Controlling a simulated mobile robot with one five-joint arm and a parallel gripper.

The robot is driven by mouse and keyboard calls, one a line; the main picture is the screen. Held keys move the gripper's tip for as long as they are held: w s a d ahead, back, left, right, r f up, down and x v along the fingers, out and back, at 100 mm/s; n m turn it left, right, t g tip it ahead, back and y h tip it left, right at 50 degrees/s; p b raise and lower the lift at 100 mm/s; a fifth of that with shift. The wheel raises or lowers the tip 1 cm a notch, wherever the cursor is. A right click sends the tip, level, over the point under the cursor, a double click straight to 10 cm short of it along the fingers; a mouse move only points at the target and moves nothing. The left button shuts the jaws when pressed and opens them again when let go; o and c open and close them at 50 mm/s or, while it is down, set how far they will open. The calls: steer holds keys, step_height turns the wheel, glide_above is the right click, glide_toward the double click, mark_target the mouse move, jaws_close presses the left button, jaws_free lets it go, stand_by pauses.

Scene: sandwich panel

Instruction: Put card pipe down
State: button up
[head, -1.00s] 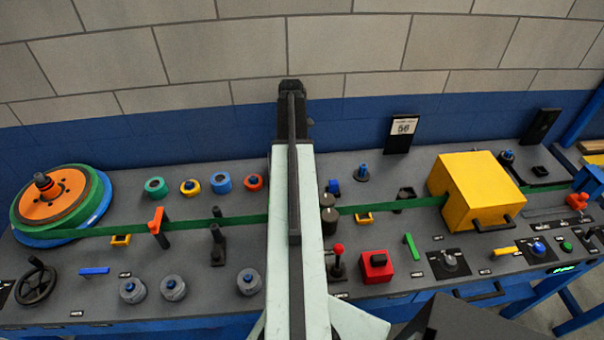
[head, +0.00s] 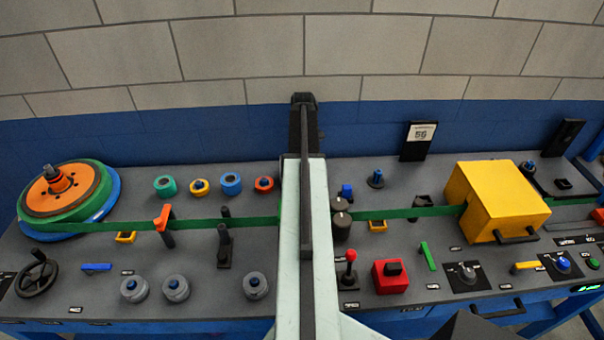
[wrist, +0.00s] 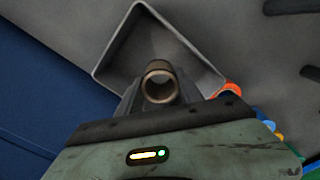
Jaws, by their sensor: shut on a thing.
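The card pipe (wrist: 160,84) is a short brown tube, seen end-on with its dark bore facing the wrist camera. My gripper (wrist: 161,92) is shut on it in the wrist view, with dark fingers on either side. Behind the pipe is a grey open tray (wrist: 181,37) with a pale raised rim. The pipe overlaps the tray in the picture; I cannot tell its height above it. In the head view my arm reaches toward the wall, and neither pipe nor tray can be made out there.
The grey panel bench (head: 205,265) carries a green and orange reel (head: 40,207) at left, several knobs and levers, a green strip (head: 262,221), and a yellow box (head: 490,195) at right. A blue-and-block wall (head: 240,60) stands behind. An orange thing (wrist: 230,89) lies beside the tray.

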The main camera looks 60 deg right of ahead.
step_height(320, 180, down, 4)
steer(key=b, duration=0.3)
steer(key=shift+b, duration=0.3)
steer(key=shift+r, duration=0.3)
steer(key=shift+f, duration=0.2)
steer(key=o, duration=1.4)
steer(key=shift+r, duration=0.1)
step_height(320, 180, up, 12)
steer(key=p, duration=1.2)
steer(key=shift+r+p, duration=0.1)
steer(key=shift+p, duration=0.2)
steer(key=shift+a, duration=0.1)
